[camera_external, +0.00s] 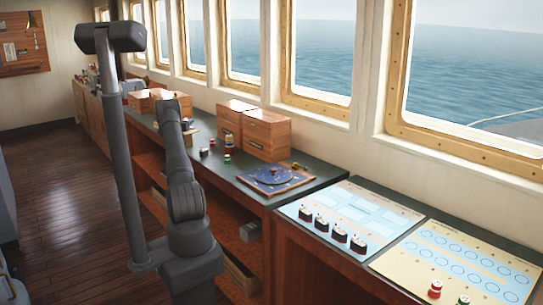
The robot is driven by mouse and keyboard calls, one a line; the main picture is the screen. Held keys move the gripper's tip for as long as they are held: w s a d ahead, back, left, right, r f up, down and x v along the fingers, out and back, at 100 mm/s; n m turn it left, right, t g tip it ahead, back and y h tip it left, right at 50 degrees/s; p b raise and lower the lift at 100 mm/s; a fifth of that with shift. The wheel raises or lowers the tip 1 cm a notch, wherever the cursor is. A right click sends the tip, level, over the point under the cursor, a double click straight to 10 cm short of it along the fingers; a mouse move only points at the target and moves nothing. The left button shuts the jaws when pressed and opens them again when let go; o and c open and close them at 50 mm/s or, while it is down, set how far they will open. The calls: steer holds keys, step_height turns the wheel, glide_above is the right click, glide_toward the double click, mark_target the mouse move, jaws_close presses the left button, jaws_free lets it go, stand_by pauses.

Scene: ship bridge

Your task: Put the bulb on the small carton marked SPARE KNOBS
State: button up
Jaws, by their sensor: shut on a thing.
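I cannot make out my gripper. My arm rises at the centre left in front of the counter, and the arm's end near the wooden boxes hides whatever is beyond it. I cannot pick out a bulb anywhere in this view. I also cannot make out a small carton marked SPARE KNOBS; no such lettering is readable at this size, and part of the counter behind my arm is hidden.
Large wooden boxes (267,137) stand on the dark counter (318,174) against the windows. Small red and green pieces stand left of them. Pale sheets (366,212) with several dark knobs cover the near right.

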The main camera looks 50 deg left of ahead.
steer(key=shift+f, duration=0.3)
steer(key=shift+f, duration=0.1)
steer(key=o, duration=1)
steer(key=shift+c, duration=0.2)
steer(key=shift+s, duration=0.15)
steer(key=v, duration=1.1)
steer(key=shift+s+d, duration=0.25)
steer(key=shift+w, duration=0.1)
